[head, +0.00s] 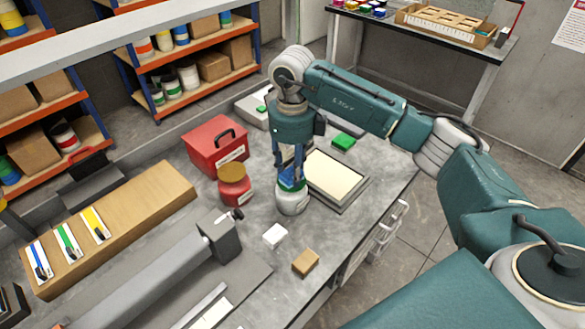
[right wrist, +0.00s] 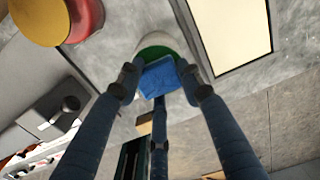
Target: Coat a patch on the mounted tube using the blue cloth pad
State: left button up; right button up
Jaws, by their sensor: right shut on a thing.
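My right gripper (head: 291,178) points down over a small white pot (head: 293,203) with green in it, near the middle of the bench. In the right wrist view its fingers (right wrist: 158,80) are shut on the blue cloth pad (right wrist: 160,77). The pad is over the pot (right wrist: 160,43), whose green shows around its far edge. I cannot tell whether the pad touches the green. The long grey tube (head: 150,285) lies at the lower left, with its end at a dark grey mount block (head: 221,236). My left gripper is out of view.
A red can with a yellow lid (head: 234,187) and a red toolbox (head: 215,146) stand left of the pot. A framed cream panel (head: 334,175) lies close on its right. A white block (head: 275,235) and a tan block (head: 306,262) lie in front.

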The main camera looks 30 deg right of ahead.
aim_at(291, 175)
jog(key=shift+f, duration=0.1)
jog(key=shift+r+p, duration=2.15)
jog(key=shift+r, duration=1.45)
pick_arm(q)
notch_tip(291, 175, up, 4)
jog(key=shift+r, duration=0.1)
pick_arm(e)
jog(key=shift+s+a+f+n+b, duration=0.1)
jog(key=shift+s+a+n+b, duration=0.1)
jog(key=shift+n, duration=0.35)
jog(key=shift+s+a+f+n+b, duration=0.1)
jog(key=shift+s+a+n+b, duration=0.1)
jog(key=shift+n, duration=0.35)
pick_arm(q)
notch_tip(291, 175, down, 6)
jog(key=b, duration=0.5)
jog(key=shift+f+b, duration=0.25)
jog(key=shift+b, duration=0.1)
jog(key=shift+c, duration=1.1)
pick_arm(e)
jog(key=s+a+f+n, duration=0.1)
jog(key=s+a+n, duration=0.2)
jog(key=s+n, duration=0.5)
jog(key=s+a+f+n, duration=0.2)
jog(key=s+n, duration=0.6)
jog(key=n, duration=1.4)
jog(key=shift+s+a+f, duration=0.15)
jog(key=shift+a+f, duration=0.15)
jog(key=shift+a, duration=0.75)
